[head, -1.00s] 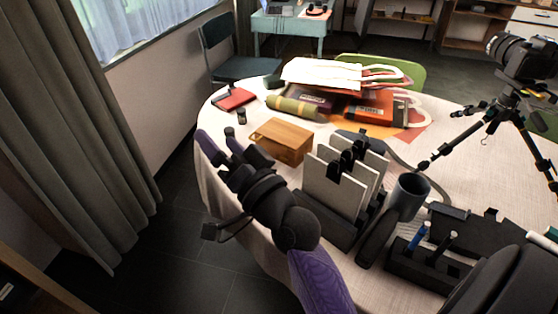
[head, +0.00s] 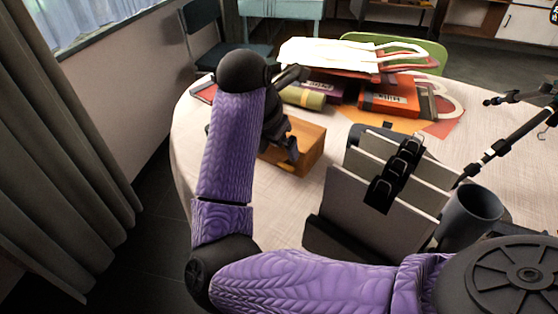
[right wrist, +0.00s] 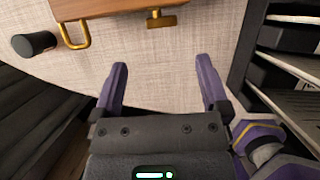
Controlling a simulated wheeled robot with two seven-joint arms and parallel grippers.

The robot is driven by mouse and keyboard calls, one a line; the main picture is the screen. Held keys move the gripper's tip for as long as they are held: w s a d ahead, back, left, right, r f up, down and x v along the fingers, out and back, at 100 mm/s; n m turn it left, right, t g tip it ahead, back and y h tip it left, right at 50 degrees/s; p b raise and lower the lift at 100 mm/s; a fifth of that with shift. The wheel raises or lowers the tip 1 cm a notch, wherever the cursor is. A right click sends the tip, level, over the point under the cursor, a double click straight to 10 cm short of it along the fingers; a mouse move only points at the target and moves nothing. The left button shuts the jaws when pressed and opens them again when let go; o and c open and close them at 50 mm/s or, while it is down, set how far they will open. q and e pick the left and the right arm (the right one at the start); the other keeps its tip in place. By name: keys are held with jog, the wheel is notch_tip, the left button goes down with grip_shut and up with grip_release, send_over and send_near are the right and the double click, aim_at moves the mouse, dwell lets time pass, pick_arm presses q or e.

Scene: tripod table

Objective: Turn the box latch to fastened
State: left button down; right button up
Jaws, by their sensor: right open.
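The wooden box (head: 306,150) stands on the table, partly hidden behind my right arm and gripper in the head view. In the right wrist view the box (right wrist: 115,8) shows at the top edge. A small brass latch piece (right wrist: 161,20) with a crosswise bar sits on its near side. A brass loop (right wrist: 75,34) sits to the left of it. My right gripper (head: 290,148) is at the box's near left side in the head view. In the right wrist view the right gripper (right wrist: 163,75) is open and empty, its fingers apart from the latch.
A dark cylinder (right wrist: 34,44) lies left of the brass loop. A file rack (head: 375,200) with upright boards stands right of the box, and a grey cup (head: 470,215) beyond it. Books (head: 390,98) and a cloth bag (head: 330,55) lie behind. Bare tablecloth lies between gripper and box.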

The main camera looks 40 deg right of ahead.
aim_at(285, 167)
jog(key=b+x, duration=0.2)
jog(key=x, duration=0.4)
jog(key=shift+f, duration=0.15)
jog(key=shift+d+f+b, duration=0.3)
jog(key=shift+f, duration=0.15)
jog(key=shift+r, duration=0.1)
jog(key=shift+c, duration=0.4)
jog(key=c, duration=1.2)
pick_arm(q)
jog(key=f, duration=0.1)
jog(key=s+f, duration=0.1)
jog(key=shift+a+f, duration=0.2)
jog(key=shift+f, duration=0.2)
